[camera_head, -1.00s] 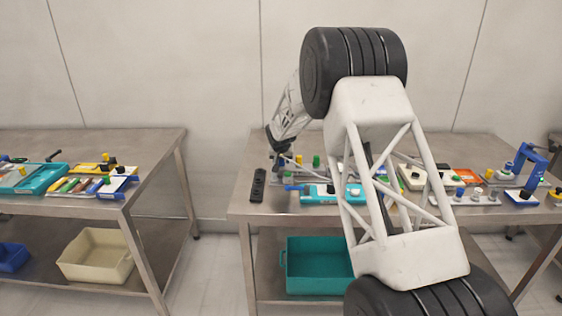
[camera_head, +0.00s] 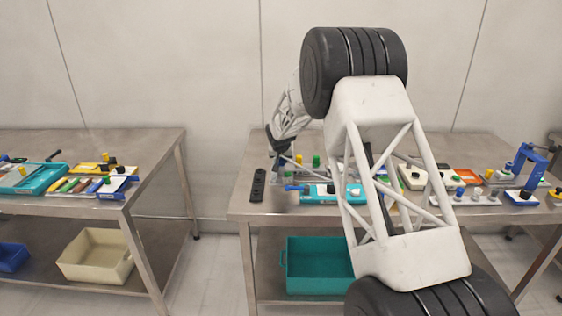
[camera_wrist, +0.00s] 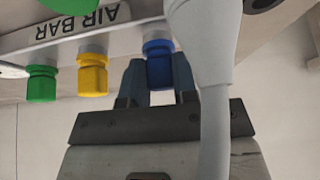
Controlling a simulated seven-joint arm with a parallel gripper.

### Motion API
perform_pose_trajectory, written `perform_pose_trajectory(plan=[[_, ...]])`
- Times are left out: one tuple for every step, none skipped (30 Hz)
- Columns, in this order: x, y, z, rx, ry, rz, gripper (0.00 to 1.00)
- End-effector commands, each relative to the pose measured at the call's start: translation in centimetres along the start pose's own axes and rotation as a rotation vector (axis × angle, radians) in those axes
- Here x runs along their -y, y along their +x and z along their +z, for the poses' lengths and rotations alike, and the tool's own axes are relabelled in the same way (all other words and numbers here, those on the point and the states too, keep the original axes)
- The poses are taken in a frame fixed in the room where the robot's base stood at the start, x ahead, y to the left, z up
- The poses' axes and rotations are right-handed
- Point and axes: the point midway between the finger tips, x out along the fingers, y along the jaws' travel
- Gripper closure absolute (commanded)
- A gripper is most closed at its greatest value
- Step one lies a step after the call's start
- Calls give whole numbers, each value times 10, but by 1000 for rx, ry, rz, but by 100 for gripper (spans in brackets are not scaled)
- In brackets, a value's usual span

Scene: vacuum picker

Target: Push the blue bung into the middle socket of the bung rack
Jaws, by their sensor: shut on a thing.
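My gripper (camera_wrist: 158,88) is shut on a blue bung (camera_wrist: 158,68), one finger on each side of it. The blue bung has a grey collar and is in line with a yellow bung (camera_wrist: 92,76) and a green bung (camera_wrist: 41,84) at a pale strip lettered AIR BAR (camera_wrist: 70,30). Whether the blue bung is seated in that strip or apart from it I cannot tell. In the head view my gripper is small and dark at the left of the right-hand table (camera_head: 240,208). A black strip (camera_head: 258,186) lies there; I cannot tell whether it is the bung rack.
A pale rounded cylinder (camera_wrist: 205,55) stands close in front in the wrist view. In the head view a teal-and-white device (camera_head: 322,197) lies right of the black strip. A blue stand (camera_head: 527,165) is at the far right. My arm hides the table's middle.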

Motion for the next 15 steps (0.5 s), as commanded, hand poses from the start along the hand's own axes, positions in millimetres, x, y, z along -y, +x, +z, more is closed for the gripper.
perform_pose_trajectory(plan=[[0,-2,-2,-2,0,0,100],[0,-3,-2,-2,0,0,100],[0,-4,-2,-2,0,0,100],[0,-5,-3,-2,0,0,100],[0,-6,-4,-2,0,0,100],[0,-6,-4,-2,0,0,100],[0,-7,-4,-2,0,0,100],[0,-8,-5,-2,0,0,100],[0,-9,-5,-2,0,0,100],[0,-10,-6,-2,0,0,100],[0,-10,-6,-2,0,0,100],[0,-11,-7,-2,0,0,100],[0,-12,-7,-2,0,0,100],[0,-13,-7,-2,0,0,100],[0,-14,-8,-1,0,0,100]])
